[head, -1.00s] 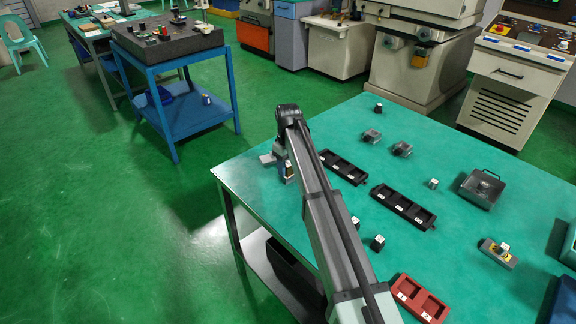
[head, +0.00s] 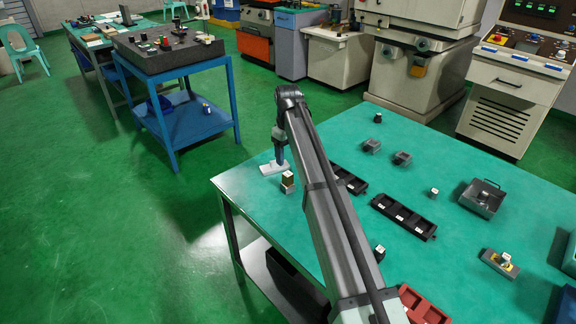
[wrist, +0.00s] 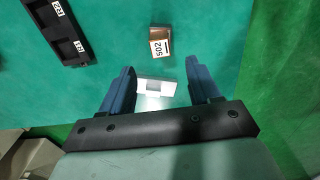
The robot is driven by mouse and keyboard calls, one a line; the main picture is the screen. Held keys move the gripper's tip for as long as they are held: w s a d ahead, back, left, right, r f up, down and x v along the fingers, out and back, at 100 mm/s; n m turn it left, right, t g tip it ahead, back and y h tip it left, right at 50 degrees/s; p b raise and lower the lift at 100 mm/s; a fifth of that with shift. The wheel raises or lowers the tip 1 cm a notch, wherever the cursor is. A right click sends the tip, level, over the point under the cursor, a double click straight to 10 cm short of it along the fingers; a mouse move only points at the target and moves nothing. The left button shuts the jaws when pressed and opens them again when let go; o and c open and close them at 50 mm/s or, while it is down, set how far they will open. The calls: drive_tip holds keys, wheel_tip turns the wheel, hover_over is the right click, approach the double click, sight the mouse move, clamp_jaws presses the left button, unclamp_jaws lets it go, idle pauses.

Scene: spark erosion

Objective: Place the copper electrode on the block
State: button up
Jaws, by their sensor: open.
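The copper electrode (head: 288,178) stands on the table near its left corner, brown with a white label. In the wrist view the electrode (wrist: 160,36) shows its "502" label, beyond the fingertips and apart from them. A pale grey block-like piece (head: 268,169) lies just behind it; I take this for the block. It also shows in the wrist view (wrist: 155,88), between my fingers. My gripper (head: 281,163) is open and empty, pointing down over the pale piece. The wrist view shows both blue fingers (wrist: 159,70) apart. Whether they touch anything below is unclear.
A black compartment tray (head: 403,216) and another, partly hidden by my arm, lie to the right, with a red tray (head: 424,309) in front. Small dark blocks, a metal box (head: 482,198) and a yellow-marked piece (head: 499,262) stand farther right. The table's left edge is close.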

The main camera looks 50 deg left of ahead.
drive_tip(key=shift+r, duration=1.5)
